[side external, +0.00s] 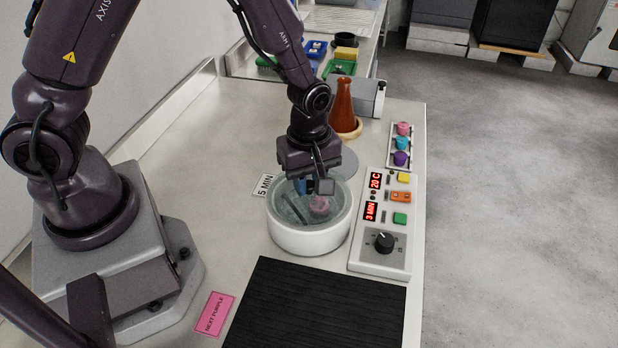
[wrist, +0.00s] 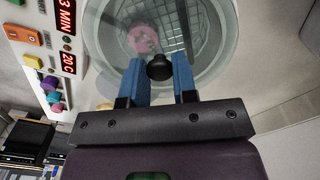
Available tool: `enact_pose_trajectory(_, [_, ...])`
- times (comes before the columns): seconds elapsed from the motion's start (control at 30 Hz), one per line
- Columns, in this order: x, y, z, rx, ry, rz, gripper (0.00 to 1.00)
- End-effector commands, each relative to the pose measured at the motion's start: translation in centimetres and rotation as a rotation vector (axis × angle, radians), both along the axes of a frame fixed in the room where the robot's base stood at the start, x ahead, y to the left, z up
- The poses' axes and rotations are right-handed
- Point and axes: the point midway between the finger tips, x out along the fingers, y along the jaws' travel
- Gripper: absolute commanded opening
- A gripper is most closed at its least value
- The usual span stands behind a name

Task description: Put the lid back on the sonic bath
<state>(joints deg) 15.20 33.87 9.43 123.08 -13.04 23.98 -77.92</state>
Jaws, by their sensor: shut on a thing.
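The sonic bath (side external: 308,238) is a round white tub on the bench, with a pink object (side external: 320,205) inside, below my gripper (side external: 314,187). In the wrist view, the blue fingers of my gripper (wrist: 160,82) are shut on the black knob (wrist: 159,67) of the lid. The lid (wrist: 112,62) looks clear and lies over the bath's opening, where the pink object (wrist: 143,39) and a wire basket (wrist: 190,35) show through. I cannot tell whether the lid's edge touches the bath's rim all round.
A control panel (side external: 382,258) stands close on the bath's right. A black mat (side external: 318,305) lies in front. Behind are a grey disc (side external: 348,162), a brown flask (side external: 343,105) and a rack of coloured pieces (side external: 401,158).

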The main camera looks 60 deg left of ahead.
Motion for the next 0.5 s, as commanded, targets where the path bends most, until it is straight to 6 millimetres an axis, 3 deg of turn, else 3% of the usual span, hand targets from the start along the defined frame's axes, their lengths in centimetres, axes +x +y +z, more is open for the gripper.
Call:
enact_pose_trajectory(0.4, [0.01,0.0,-0.02,0.0,-0.001,0.0,0.0])
enact_pose_trajectory(0.43, [0.01,-0.01,-0.02,0.0,-0.001,0.0,0.29])
enact_pose_trajectory(0.5, [0.01,-0.01,-0.02,0.0,-0.001,0.0,0.45])
